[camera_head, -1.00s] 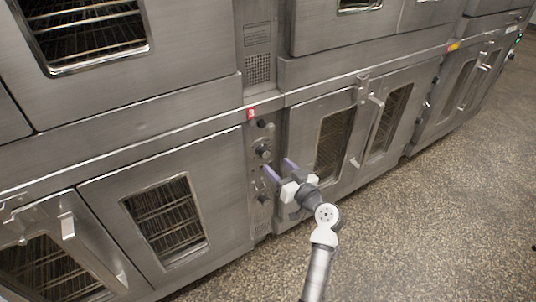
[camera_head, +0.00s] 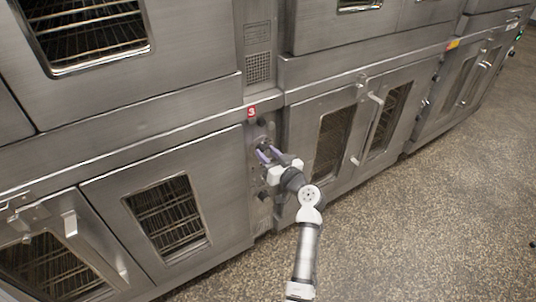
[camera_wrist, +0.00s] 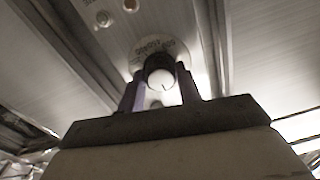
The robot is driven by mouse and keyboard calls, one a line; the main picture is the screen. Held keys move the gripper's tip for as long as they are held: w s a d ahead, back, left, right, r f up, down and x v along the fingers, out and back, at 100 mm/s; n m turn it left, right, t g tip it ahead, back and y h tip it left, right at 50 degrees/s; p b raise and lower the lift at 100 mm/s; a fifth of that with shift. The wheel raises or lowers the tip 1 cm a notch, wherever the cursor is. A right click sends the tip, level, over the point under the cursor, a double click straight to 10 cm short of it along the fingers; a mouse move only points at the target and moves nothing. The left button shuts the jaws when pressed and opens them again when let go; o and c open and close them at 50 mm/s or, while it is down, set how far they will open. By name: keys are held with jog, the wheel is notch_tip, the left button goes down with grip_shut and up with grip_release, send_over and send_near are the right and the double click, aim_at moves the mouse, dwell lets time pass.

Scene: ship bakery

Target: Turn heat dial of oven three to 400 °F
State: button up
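The control panel of the oven has a red tag (camera_head: 251,111) with a white digit, probably 3, above it. The dark round heat dial (camera_wrist: 160,66) shows in the wrist view with a pale, shiny face and printed numbers around it, too blurred to read surely. My gripper (camera_head: 268,154) is at this panel, with its two purple fingers on either side of the dial. In the wrist view my gripper (camera_wrist: 160,78) has the dial between its fingertips, with little gap. The fingers look closed in on it, though the contact itself is unclear. The dial's setting cannot be read.
A smaller dark knob (camera_head: 261,122) is above on the same panel and another knob (camera_head: 264,196) below. Oven doors with windows flank the panel; a door handle (camera_head: 371,128) sticks out to the right. The speckled floor (camera_head: 420,220) is clear.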

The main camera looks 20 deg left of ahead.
jog(key=shift+c, duration=1.2)
